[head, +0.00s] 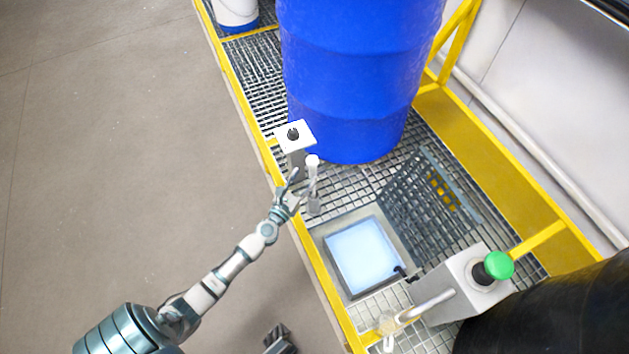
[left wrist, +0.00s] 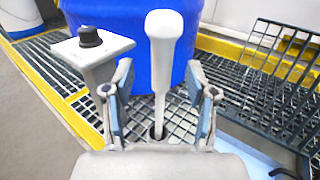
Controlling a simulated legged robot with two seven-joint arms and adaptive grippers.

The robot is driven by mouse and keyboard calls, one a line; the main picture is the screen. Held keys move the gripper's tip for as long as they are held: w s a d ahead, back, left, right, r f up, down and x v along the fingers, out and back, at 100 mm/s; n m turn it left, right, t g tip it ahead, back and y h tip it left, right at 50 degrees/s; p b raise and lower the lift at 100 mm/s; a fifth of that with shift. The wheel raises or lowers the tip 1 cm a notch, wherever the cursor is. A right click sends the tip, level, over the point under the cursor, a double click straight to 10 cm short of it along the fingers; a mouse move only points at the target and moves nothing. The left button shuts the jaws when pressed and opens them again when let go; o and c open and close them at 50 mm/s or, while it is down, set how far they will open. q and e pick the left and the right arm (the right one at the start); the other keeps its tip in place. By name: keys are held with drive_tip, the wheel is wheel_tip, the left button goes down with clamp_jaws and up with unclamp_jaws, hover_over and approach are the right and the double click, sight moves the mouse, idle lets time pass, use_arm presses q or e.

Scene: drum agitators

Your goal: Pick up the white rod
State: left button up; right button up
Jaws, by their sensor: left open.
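The white rod (head: 312,167) stands upright beside a small post with a black knob, in front of the blue drum. In the left wrist view the white rod (left wrist: 162,70) has a wide rounded top and a thin lower shaft that goes down to a dark hole in the grating. My left gripper (head: 304,184) is open at the rod. In the left wrist view the fingers of my left gripper (left wrist: 163,98) stand to either side of the shaft, with gaps on both sides.
The post with the black knob (head: 293,137) is close left of the rod. The blue drum (head: 355,70) stands behind. A yellow-edged grating holds a lit square opening (head: 363,257) and a box with a green button (head: 498,265). The floor at left is clear.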

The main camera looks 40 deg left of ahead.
sight(310, 171)
use_arm(q)
drive_tip(key=x, duration=0.3)
drive_tip(key=f+b+x, duration=0.1)
drive_tip(key=x, duration=0.1)
drive_tip(key=shift+w, duration=0.1)
drive_tip(key=shift+w+r, duration=0.15)
drive_tip(key=shift+w, duration=0.1)
drive_tip(key=shift+d+r, duration=0.1)
drive_tip(key=shift+r, duration=0.1)
drive_tip(key=shift+c, duration=1.3)
clamp_jaws()
